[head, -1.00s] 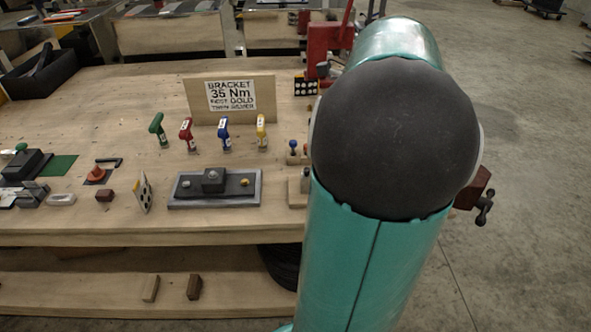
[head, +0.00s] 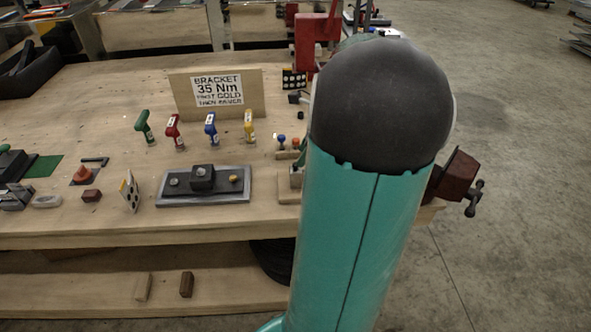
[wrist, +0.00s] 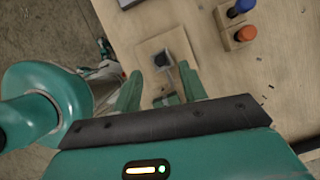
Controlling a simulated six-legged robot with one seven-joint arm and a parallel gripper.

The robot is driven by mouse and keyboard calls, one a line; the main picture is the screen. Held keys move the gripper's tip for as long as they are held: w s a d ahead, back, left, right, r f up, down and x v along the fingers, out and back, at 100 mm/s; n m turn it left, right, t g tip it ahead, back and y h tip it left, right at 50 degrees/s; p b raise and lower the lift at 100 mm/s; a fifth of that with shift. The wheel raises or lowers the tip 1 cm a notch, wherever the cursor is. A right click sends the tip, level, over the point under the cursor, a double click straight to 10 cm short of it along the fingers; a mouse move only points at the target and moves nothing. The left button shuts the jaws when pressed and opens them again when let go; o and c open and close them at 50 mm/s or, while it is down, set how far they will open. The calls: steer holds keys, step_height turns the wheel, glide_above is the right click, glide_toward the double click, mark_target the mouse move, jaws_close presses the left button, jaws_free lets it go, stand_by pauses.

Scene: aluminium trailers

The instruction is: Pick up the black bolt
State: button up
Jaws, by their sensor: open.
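A dark, square-topped piece (wrist: 161,60), probably the black bolt, shows in the wrist view on a pale wooden block (wrist: 148,48). A greyish part lies beside it at its right, too small to make out. My gripper (wrist: 161,84) is open, with one green finger on each side of and just short of the dark piece. Nothing is held between the fingers.
Blue (wrist: 240,8) and orange (wrist: 245,33) knobs stand on a wooden block to the right in the wrist view. On the bench (head: 90,222) are a grey plate (head: 228,196), several coloured-handled tools and a bracket sign (head: 218,90). A vise (head: 458,172) sits at the right edge.

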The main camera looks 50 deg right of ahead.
mark_target(299, 169)
steer(key=x, duration=0.3)
steer(key=shift+w+f, duration=0.1)
steer(key=shift+f, duration=0.3)
steer(key=shift+c, duration=0.2)
jaws_close()
steer(key=shift+r, duration=0.25)
